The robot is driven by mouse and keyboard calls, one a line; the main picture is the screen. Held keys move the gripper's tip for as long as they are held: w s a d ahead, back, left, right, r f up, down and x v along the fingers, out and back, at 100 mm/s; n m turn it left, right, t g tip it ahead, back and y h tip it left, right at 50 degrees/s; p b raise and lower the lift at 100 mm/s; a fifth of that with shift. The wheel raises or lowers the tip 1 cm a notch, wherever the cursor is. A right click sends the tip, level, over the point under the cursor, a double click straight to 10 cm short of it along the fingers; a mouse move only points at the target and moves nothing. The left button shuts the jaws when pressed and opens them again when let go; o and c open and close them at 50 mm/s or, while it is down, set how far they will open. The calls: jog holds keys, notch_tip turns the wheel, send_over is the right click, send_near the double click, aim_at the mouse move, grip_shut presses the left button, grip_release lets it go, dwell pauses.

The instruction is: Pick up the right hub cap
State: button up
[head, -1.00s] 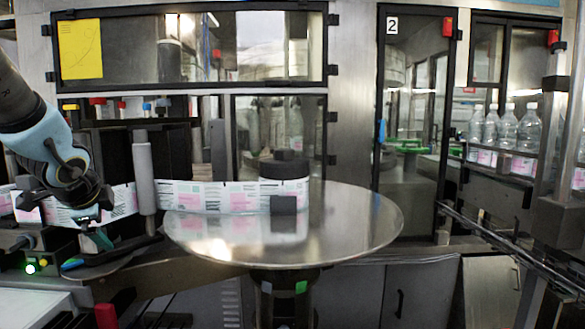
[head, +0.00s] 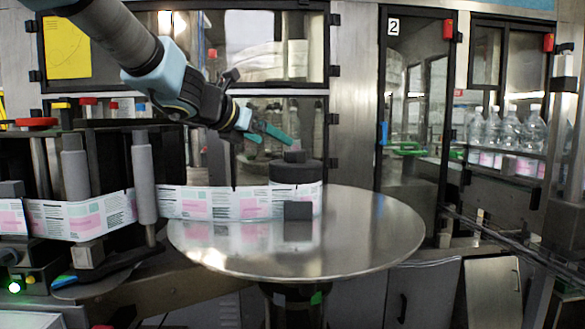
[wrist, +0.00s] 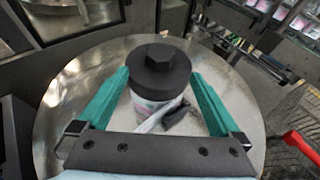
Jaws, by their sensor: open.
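The right hub cap (head: 296,172) is a black round cap with a small raised knob. It sits on top of the label reel (head: 300,196) on the round steel turntable (head: 375,230). In the wrist view the hub cap (wrist: 160,68) is in the middle, with a hexagonal knob on top. My gripper (head: 277,140) is open and empty, above and slightly left of the cap in the head view. In the wrist view its teal fingers (wrist: 160,76) are spread on either side of the cap, apart from it.
A label web (head: 215,203) runs left from the reel to a grey upright roller (head: 144,178). A small black block (head: 298,211) stands in front of the reel. The turntable's right side is clear. Glass machine doors (head: 290,130) stand behind.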

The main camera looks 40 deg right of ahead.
aim_at(291, 152)
jog(key=p+x, duration=0.1)
jog(key=x, duration=0.8)
jog(key=shift+d+f, duration=0.25)
jog(key=shift+f, duration=0.1)
jog(key=shift+c, duration=0.4)
grip_shut()
